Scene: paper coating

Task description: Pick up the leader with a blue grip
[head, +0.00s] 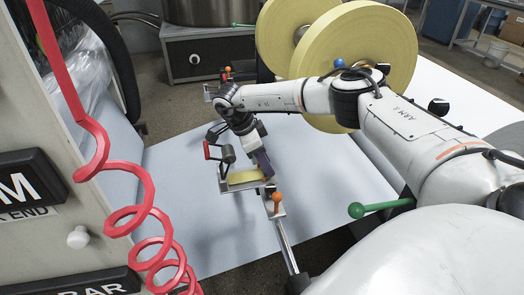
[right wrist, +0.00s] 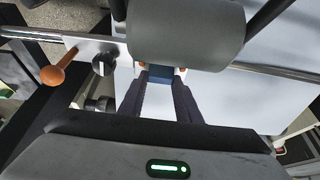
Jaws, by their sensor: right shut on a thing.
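My right gripper (head: 264,168) reaches down from the right arm over the pale sheet, next to a metal rail. In the right wrist view, its two dark fingers (right wrist: 160,84) are shut on the blue grip (right wrist: 160,75) of the leader, which shows as a small blue block between the fingertips. The rest of the leader cannot be made out clearly, as the fingers and a grey roller (right wrist: 188,36) cover that area. In the head view the blue grip is hidden by the gripper. My left gripper is not in view.
A rail (head: 285,240) with an orange-knobbed lever (head: 277,197) stands close to the gripper. A yellow pad (head: 245,176) lies beside it. Large yellow reels (head: 378,30) stand behind my arm. A red coiled hose (head: 125,215) hangs at the left. The sheet (head: 185,215) has clear area.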

